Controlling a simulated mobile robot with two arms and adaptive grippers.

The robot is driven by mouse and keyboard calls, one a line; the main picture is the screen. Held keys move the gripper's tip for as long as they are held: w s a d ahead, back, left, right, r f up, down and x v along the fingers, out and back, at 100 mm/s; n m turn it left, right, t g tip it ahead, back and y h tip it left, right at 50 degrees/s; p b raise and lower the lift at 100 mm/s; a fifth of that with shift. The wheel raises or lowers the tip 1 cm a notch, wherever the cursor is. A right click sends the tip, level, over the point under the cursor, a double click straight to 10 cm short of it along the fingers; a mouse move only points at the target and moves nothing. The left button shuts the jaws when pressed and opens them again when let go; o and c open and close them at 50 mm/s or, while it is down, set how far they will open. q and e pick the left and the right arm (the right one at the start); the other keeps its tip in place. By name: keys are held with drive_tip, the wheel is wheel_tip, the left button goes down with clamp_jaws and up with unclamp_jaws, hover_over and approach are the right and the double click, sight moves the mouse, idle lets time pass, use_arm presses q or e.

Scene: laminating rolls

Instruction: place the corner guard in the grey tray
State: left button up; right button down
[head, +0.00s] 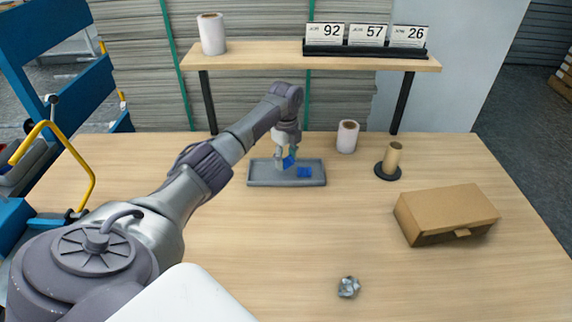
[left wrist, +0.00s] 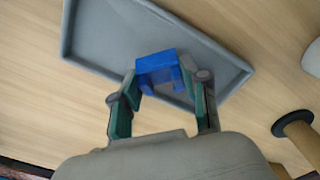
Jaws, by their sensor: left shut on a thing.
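The grey tray (head: 258,178) lies on the table under the shelf, and its rim and floor also show in the left wrist view (left wrist: 95,40). My left gripper (head: 286,160) is over the tray, shut on a blue corner guard (head: 289,162). In the left wrist view the guard (left wrist: 155,66) sits between the two fingertips, with the tray behind it. Whether the held guard touches the tray floor I cannot tell. My right gripper is not in view.
A white roll (head: 347,137) and a cardboard tube on a black base (head: 391,160) stand right of the tray. A cardboard box (head: 447,214) lies further right. A crumpled silvery piece (head: 348,287) lies near the front. The shelf (head: 270,55) spans behind. The table's middle is clear.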

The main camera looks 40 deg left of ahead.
sight(286, 162)
use_arm(q)
drive_tip(key=shift+f, duration=1.45)
drive_tip(key=shift+f, duration=0.15)
drive_tip(key=o, duration=0.8)
wheel_tip(286, 162, up, 12)
drive_tip(key=shift+r, duration=0.2)
